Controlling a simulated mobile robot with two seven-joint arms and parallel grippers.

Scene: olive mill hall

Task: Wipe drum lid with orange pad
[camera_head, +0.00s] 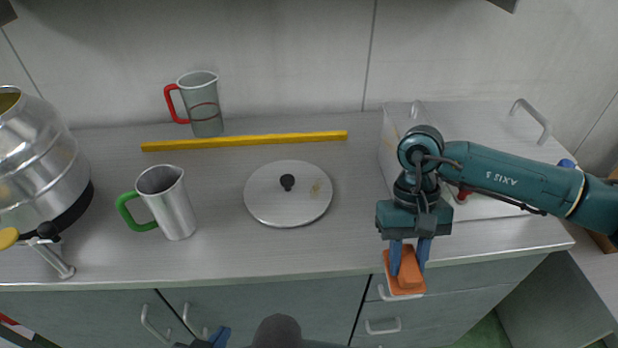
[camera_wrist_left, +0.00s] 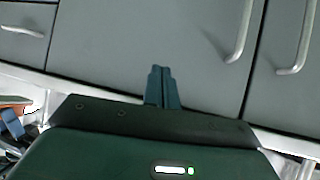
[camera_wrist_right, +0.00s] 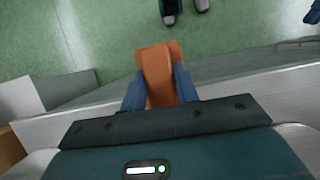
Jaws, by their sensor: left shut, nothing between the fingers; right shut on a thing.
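The drum lid (camera_head: 262,205) is a flat round grey metal disc with a black knob (camera_head: 288,182). It lies on the middle of the counter, with a small yellowish-brown stain (camera_head: 316,188) right of the knob. My right gripper (camera_head: 409,264) is shut on the orange pad (camera_head: 405,283), right of the lid and around the counter's front edge. The pad also shows between the fingers in the right wrist view (camera_wrist_right: 158,75). My left gripper (camera_head: 222,334) is shut and empty, low in front of the cabinet doors; its closed fingers show in the left wrist view (camera_wrist_left: 161,85).
A steel jug with green handle (camera_head: 172,205) stands left of the lid. Behind are a yellow bar (camera_head: 245,140) and a red-handled clear jug (camera_head: 206,110). A steel drum (camera_head: 40,160) with a tap stands far left. A pale handled box (camera_head: 480,130) is under my right arm.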

